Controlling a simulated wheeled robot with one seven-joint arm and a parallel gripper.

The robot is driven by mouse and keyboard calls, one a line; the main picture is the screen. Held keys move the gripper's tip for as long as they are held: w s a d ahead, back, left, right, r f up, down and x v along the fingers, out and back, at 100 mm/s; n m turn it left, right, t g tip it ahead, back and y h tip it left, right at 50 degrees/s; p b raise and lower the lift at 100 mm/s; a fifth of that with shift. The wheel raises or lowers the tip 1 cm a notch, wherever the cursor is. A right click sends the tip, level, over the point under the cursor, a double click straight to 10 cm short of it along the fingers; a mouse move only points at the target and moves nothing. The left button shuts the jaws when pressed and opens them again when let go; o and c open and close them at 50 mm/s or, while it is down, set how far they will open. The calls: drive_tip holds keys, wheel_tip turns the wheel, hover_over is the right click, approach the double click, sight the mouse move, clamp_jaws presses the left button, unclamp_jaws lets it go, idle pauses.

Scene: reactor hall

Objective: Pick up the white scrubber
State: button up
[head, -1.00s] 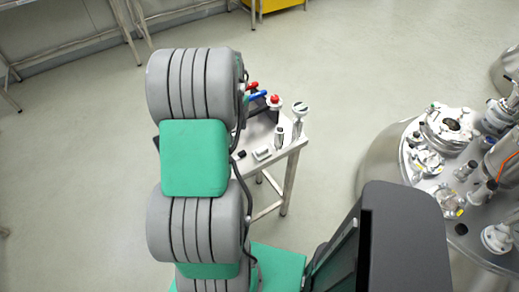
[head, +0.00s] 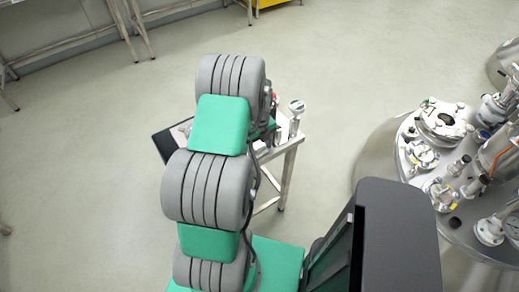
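My arm covers most of the small metal table (head: 291,146), and my gripper is not visible behind it. I cannot make out a white scrubber for certain. A white-topped upright item (head: 296,108) stands at the table's right corner, but I cannot tell what it is. The small pale block seen earlier on the table top is now hidden behind my arm.
A dark flat panel (head: 163,147) sticks out at the table's left side. A large steel vessel (head: 375,155) with valves and fittings stands to the right. Open floor (head: 80,190) lies to the left.

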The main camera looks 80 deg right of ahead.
sight(260, 146)
drive_tip(key=c, duration=1)
wheel_tip(260, 146, up, 10)
drive_tip(key=shift+r+b, duration=0.1)
drive_tip(key=shift+b, duration=0.75)
